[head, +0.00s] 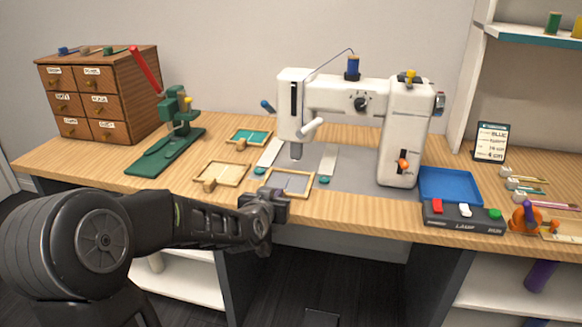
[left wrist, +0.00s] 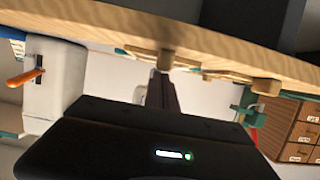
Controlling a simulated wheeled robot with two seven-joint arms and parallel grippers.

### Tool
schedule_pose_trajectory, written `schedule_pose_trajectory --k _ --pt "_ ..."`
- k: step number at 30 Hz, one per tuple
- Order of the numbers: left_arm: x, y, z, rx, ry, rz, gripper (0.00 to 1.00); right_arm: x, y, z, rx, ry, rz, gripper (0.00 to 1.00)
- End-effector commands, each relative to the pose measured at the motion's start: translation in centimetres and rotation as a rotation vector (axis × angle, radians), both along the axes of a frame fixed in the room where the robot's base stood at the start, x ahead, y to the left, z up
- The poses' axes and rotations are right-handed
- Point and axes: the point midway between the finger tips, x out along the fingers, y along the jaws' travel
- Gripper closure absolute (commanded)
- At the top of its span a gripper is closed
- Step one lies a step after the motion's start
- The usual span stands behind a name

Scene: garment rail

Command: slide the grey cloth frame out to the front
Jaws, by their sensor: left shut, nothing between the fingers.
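The grey cloth frame (head: 291,172) is a light wooden frame with a grey middle, lying flat under the front of the white sewing machine (head: 405,130). My left gripper (head: 270,194) is at its front left edge, shut and empty, and hides part of that edge. In the left wrist view, which looks upside down, my shut fingers (left wrist: 162,84) point at a round wooden knob (left wrist: 167,60) on the table's edge side. I cannot tell whether they touch it. My right gripper is in neither view.
A tan frame (head: 226,173) lies to the left and a green one (head: 249,135) behind it. A green press (head: 170,150) and a drawer cabinet (head: 100,95) stand farther left. A blue tray (head: 450,184) and a lamp switch box (head: 462,217) are at the right.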

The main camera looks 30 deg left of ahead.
Motion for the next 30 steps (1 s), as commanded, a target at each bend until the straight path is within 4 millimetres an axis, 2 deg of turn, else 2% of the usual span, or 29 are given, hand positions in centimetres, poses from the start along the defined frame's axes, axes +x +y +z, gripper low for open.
schedule_pose_trajectory --k 1,2,9,23,30 --pt "-0.4 -0.2 -1.4 -0.016 0.028 -0.002 1.0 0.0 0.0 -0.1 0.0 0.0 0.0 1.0" --pt "-0.4 -0.2 -1.4 -0.016 0.028 -0.002 1.0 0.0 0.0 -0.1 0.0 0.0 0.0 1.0" --pt "-0.4 -0.3 0.2 -0.015 0.027 -0.005 1.0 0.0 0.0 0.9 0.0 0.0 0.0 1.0" --pt "0.1 0.4 1.2 -0.013 0.024 -0.005 1.0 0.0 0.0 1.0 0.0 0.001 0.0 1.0" --pt "-3.9 -1.0 1.3 -0.008 0.02 -0.005 1.0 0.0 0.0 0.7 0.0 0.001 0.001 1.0"
